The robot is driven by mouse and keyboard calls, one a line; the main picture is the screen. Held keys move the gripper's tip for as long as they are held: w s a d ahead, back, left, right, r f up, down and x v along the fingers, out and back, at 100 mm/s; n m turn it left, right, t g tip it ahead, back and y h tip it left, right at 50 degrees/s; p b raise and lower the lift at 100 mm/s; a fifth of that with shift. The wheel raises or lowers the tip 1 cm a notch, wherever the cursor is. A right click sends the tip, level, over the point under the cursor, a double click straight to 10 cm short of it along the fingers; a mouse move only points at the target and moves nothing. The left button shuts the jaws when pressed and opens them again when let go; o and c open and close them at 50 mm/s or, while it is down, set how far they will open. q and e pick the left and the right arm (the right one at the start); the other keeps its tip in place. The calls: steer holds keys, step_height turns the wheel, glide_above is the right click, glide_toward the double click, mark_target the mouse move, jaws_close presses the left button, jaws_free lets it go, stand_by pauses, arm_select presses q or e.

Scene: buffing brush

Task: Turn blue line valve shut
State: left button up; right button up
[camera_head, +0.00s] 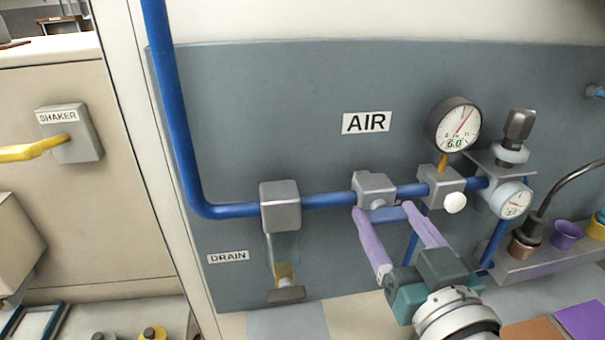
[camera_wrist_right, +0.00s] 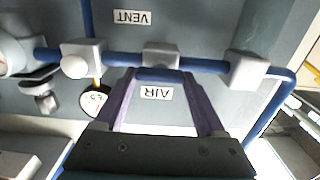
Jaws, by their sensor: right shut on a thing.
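The blue line runs along the grey panel as a blue pipe (camera_head: 330,200), with a grey valve block (camera_head: 373,187) below the AIR label. A short blue valve handle (camera_head: 385,215) sits on the front of this block and lies roughly along the pipe. My right gripper (camera_head: 383,209) has its two purple fingers at the two ends of the handle, shut on it lengthwise. In the right wrist view the blue handle (camera_wrist_right: 160,75) spans between the fingertips, in front of the valve block (camera_wrist_right: 160,55). My left gripper is not in view.
A pressure gauge (camera_head: 453,125) and a regulator with a dark knob (camera_head: 518,125) stand right of the valve. A drain fitting (camera_head: 285,282) hangs at lower left. A yellow SHAKER lever (camera_head: 35,149) is far left. Coloured cups (camera_head: 566,234) stand at right.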

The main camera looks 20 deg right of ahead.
steer(key=shift+m, duration=0.3)
steer(key=m, duration=0.3)
steer(key=shift+d+m+b, duration=0.1)
steer(key=shift+m+b, duration=0.2)
steer(key=shift+m, duration=0.1)
steer(key=m+b, duration=0.1)
steer(key=m, duration=0.3)
steer(key=shift+f+m, duration=0.1)
steer(key=shift+m, duration=0.2)
steer(key=m+b, duration=0.1)
steer(key=m, duration=0.3)
steer(key=shift+d, duration=0.1)
steer(key=m+b, duration=0.1)
steer(key=m, duration=0.3)
steer(key=shift+f, duration=0.1)
steer(key=shift+m, duration=0.6)
steer(key=o, duration=1.3)
